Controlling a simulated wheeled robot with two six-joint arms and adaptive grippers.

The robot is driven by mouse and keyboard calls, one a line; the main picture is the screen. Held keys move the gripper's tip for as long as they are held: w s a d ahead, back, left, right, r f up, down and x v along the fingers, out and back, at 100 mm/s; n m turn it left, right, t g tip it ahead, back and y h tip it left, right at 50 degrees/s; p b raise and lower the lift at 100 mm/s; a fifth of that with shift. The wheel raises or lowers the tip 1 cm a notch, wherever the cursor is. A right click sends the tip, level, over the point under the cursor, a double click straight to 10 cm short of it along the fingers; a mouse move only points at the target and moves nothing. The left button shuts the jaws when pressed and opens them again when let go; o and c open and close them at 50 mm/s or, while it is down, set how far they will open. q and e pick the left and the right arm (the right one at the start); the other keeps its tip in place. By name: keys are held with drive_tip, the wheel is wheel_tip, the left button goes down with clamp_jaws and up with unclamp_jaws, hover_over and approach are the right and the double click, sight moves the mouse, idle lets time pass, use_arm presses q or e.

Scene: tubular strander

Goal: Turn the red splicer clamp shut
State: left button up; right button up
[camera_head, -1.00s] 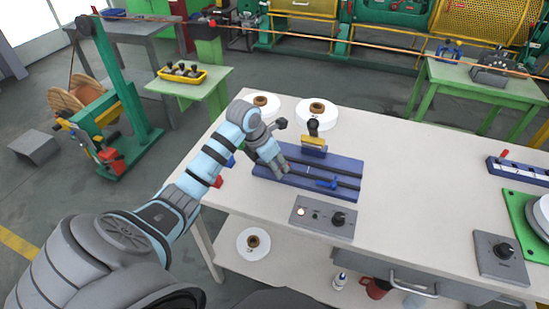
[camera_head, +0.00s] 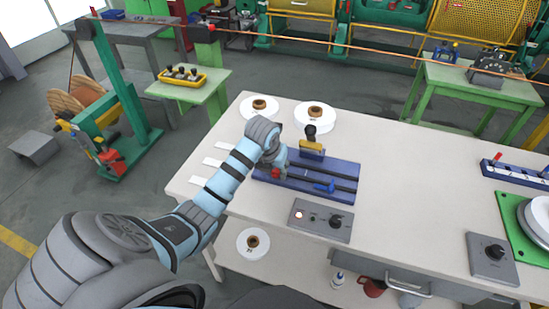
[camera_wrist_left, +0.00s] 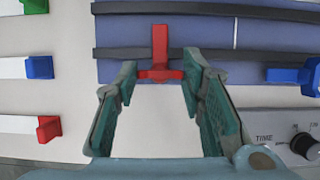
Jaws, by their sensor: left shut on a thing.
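The red splicer clamp (camera_wrist_left: 160,50) shows at the near edge of the blue splicer bed (camera_head: 310,190). In the left wrist view its narrow lever points straight away from my gripper, and its wider base sits between my fingertips. In the head view only a small red part (camera_head: 276,173) shows below my left gripper (camera_head: 277,166). My left gripper (camera_wrist_left: 158,80) is shut on the clamp, with its fingers on either side of the base. A blue clamp (camera_wrist_left: 297,75) sits to the right on the same bed, its lever lying sideways. My right gripper is not in view.
A grey control box (camera_head: 320,220) with a knob stands in front of the bed. A yellow block with a black knob (camera_head: 311,143) stands at its back edge. White strips with coloured ends (camera_wrist_left: 40,67) lie to the left. White spools (camera_head: 315,115) stand behind.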

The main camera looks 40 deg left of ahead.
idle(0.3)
use_arm(q)
drive_tip(key=o, duration=1.1)
drive_tip(key=shift+o, duration=0.2)
drive_tip(key=a+v, duration=0.1)
drive_tip(key=v, duration=0.6)
drive_tip(key=shift+d+r, duration=0.25)
drive_tip(key=shift+d, duration=0.2)
